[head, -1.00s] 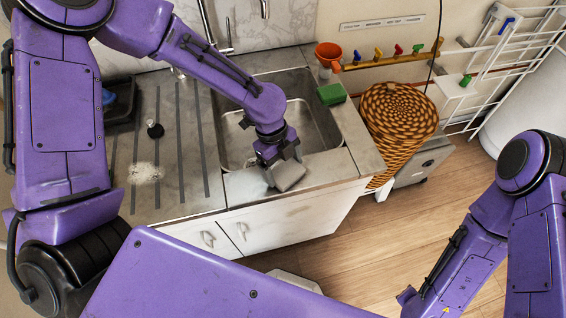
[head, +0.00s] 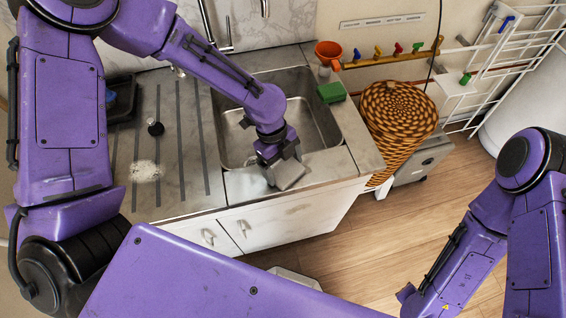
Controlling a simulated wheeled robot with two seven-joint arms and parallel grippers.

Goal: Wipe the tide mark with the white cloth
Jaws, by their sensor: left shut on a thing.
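My left gripper (head: 277,159) is shut on the white cloth (head: 290,174), which looks greyish and folded into a flat pad. The gripper points down and holds it at the counter strip in front of the sink (head: 319,139). I cannot tell if the cloth touches the surface. A pale speckled patch (head: 145,171) lies on the grooved drainboard, well left of the cloth; I cannot tell if it is the tide mark. A faint whitish area (head: 251,182) shows on the counter just left of the cloth. My right gripper is out of view; only its arm shows at the right.
A small dark round thing (head: 155,128) is on the drainboard. A wicker basket (head: 398,112) stands right of the counter. The wooden floor (head: 370,232) is largely clear.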

